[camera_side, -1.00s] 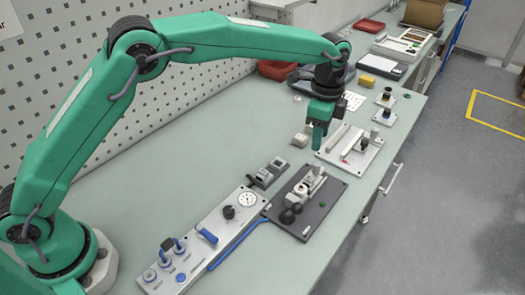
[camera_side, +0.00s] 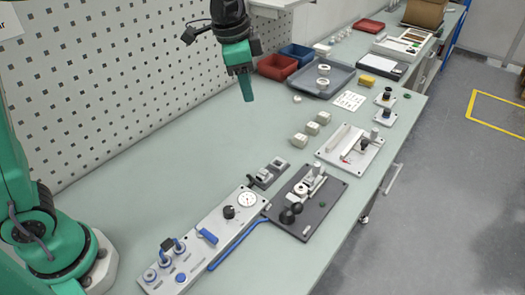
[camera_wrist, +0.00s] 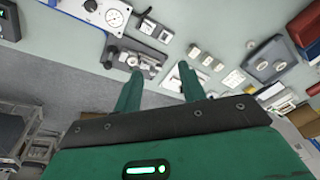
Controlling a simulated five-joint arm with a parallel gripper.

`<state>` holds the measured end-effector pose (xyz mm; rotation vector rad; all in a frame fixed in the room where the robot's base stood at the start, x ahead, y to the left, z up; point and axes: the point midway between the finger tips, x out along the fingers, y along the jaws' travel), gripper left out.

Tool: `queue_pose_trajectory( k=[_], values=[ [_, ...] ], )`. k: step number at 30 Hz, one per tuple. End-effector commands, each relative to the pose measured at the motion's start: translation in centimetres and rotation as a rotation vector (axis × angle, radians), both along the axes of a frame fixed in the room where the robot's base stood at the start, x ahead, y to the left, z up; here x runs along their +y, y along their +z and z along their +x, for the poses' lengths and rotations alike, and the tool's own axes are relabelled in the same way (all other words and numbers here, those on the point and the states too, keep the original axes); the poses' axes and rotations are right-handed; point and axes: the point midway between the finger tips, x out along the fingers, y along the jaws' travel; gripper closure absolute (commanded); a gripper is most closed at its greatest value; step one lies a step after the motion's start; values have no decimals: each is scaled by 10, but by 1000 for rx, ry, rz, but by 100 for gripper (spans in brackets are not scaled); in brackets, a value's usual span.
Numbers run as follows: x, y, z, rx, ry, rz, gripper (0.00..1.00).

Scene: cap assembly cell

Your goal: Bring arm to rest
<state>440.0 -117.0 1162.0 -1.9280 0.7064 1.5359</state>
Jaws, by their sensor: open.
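My gripper (camera_side: 247,92) hangs in the air above the back of the bench, in front of the pegboard. It points downward and holds nothing that I can see. In the wrist view the two green fingers of my gripper (camera_wrist: 160,82) stand apart with a clear gap between them. The green arm base shows at the left of the side view; the upper links are out of frame.
The bench (camera_side: 180,150) is clear below my gripper. A grey control panel (camera_side: 215,250), a dark clamp fixture (camera_side: 320,208) and a white fixture plate (camera_side: 362,158) stand along the front. Red (camera_side: 277,67) and blue bins are at the back, beside a grey tray (camera_side: 338,82). Pegboard (camera_side: 130,90) runs behind.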

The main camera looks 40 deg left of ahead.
Motion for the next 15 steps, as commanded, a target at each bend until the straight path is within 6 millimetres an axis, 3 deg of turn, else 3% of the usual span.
queue_pose_trajectory(
  k=[6,15],
  values=[
    [29,15,-36,-44,133,-32,59],
    [62,21,-88,-101,312,-79,59]
  ],
)
